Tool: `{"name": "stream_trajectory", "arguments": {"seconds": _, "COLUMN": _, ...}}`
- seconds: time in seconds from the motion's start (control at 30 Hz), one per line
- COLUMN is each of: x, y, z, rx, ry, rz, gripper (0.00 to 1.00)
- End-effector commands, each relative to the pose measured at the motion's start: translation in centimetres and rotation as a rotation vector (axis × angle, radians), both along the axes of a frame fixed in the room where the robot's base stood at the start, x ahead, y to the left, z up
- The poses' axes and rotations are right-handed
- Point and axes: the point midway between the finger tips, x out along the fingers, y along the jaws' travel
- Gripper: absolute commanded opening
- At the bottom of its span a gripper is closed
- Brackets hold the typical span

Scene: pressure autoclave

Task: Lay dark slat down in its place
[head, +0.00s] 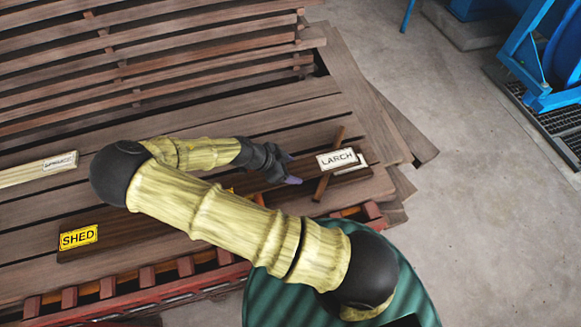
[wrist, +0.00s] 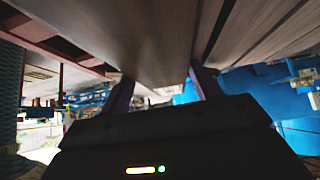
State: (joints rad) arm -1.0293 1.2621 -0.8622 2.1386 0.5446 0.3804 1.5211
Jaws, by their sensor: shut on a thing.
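A dark brown slat (head: 310,195) shows on both sides of my arm in the head view, with a white LARCH label (head: 338,160) at its right. A dark board with a yellow SHED label (head: 78,237) shows at left; my arm hides whether they are one piece. My gripper (head: 287,180) is shut on the dark slat, near its right part. In the wrist view a broad wooden surface (wrist: 160,50) lies between the gripper's fingers (wrist: 163,92). The slat's contact with the boards below is hidden.
A thin brown stick (head: 328,165) crosses near the LARCH label. A pale slat (head: 35,170) with a white label lies at left. Wide boards (head: 230,115) are stacked behind, on a red rack (head: 110,288). Blue equipment (head: 545,70) stands at right; the concrete floor (head: 480,200) is clear.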

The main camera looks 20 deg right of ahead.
Motion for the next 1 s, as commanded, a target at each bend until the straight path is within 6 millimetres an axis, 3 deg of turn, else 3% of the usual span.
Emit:
{"name": "stream_trajectory", "arguments": {"seconds": 0.57, "x": 0.02, "y": -0.01, "z": -1.11, "rx": 0.000, "ry": 0.000, "rz": 0.000, "gripper": 0.27}}
{"name": "stream_trajectory", "arguments": {"seconds": 0.6, "x": 0.00, "y": 0.00, "z": -1.15, "rx": 0.000, "ry": 0.000, "rz": 0.000, "gripper": 0.71}}
{"name": "stream_trajectory", "arguments": {"seconds": 0.67, "x": 0.00, "y": 0.00, "z": -1.15, "rx": 0.000, "ry": 0.000, "rz": 0.000, "gripper": 0.83}}
{"name": "stream_trajectory", "arguments": {"seconds": 1.0, "x": 0.00, "y": 0.00, "z": -0.97, "rx": 0.000, "ry": 0.000, "rz": 0.000, "gripper": 0.85}}
